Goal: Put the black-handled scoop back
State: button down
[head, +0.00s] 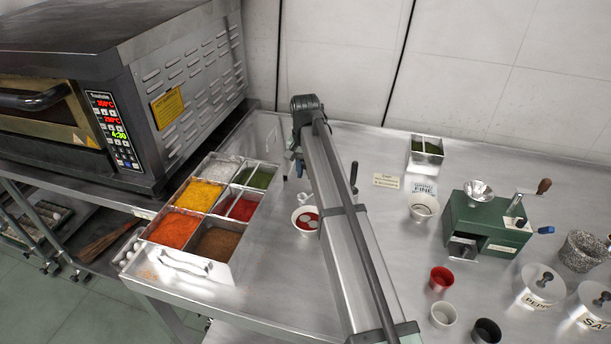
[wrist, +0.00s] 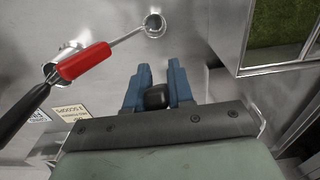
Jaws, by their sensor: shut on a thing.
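In the wrist view, the two blue fingers of my gripper (wrist: 156,88) are closed on a black handle (wrist: 155,97), seen nearly end-on between them. I take it for the black-handled scoop; its bowl is hidden. In the head view, my gripper (head: 299,168) is mostly hidden behind my arm, just right of the spice tray (head: 231,262). A red-handled scoop (wrist: 85,62) with a thin metal shaft shows at the left of the wrist view. A black bar at its lower end may be part of it or another tool. A "scoops" label (wrist: 70,112) is below it.
A white bowl with red contents (head: 305,220) stands beside my arm. A dark upright handle (head: 353,175) shows just right of it. The oven (head: 120,90) is left.

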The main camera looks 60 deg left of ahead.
jog(key=shift+f, duration=1.05)
jog(key=shift+f, duration=0.2)
jog(key=c, duration=1)
grip_release()
notch_tip(320, 180, up, 12)
jog(key=shift+d+r, duration=0.1)
jog(key=shift+r, duration=0.1)
